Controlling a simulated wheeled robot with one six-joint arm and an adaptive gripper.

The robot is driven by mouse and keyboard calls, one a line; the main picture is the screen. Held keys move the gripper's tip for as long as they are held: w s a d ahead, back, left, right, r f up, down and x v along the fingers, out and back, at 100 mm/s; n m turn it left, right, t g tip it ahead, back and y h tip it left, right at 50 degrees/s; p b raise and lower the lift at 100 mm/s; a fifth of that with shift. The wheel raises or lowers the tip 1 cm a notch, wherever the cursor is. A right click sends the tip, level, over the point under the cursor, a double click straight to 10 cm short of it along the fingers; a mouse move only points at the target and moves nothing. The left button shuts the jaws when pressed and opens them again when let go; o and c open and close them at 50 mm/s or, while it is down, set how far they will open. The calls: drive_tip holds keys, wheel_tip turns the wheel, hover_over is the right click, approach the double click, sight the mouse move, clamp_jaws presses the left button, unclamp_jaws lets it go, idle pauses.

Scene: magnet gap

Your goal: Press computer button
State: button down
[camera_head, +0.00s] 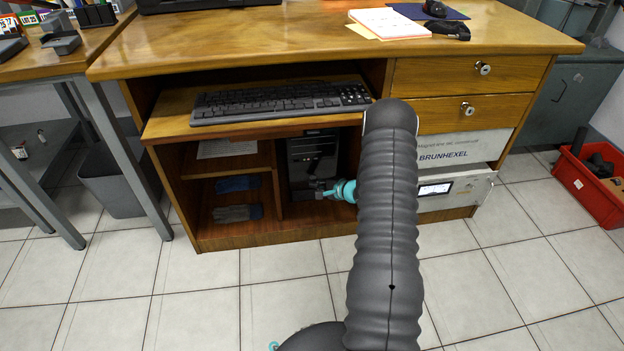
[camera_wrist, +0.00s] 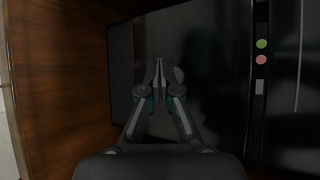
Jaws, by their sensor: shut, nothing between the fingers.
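The black computer tower (camera_head: 312,152) stands upright in the desk's middle compartment, below the keyboard shelf. My gripper (camera_head: 322,193) is in front of the lower part of the tower, and my arm covers the space to its right. In the wrist view my gripper (camera_wrist: 158,68) is shut and empty, its fingertips pointing at a dark, glossy surface. A green round button (camera_wrist: 261,44) and a pink round button (camera_wrist: 261,59) sit on a dark panel to the right of the fingertips. I cannot tell whether the fingertips touch the surface.
The wooden desk (camera_head: 230,51) surrounds the tower, with a keyboard (camera_head: 280,103) on the shelf above. A wooden wall (camera_wrist: 60,80) is close on the left in the wrist view. A white instrument (camera_head: 452,190) stands to the right. The tiled floor in front is clear.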

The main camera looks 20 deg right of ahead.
drive_tip(key=shift+w+d+f+b, duration=0.1)
drive_tip(key=shift+w+b, duration=0.2)
drive_tip(key=shift+b, duration=0.25)
drive_tip(key=shift+w, duration=0.2)
idle(0.6)
drive_tip(key=shift+s+b, duration=0.1)
drive_tip(key=shift+b, duration=0.25)
drive_tip(key=shift+s+b, duration=0.3)
drive_tip(key=shift+s, duration=0.2)
drive_tip(key=s+a+b, duration=0.2)
drive_tip(key=s, duration=0.3)
drive_tip(key=shift+s, duration=0.35)
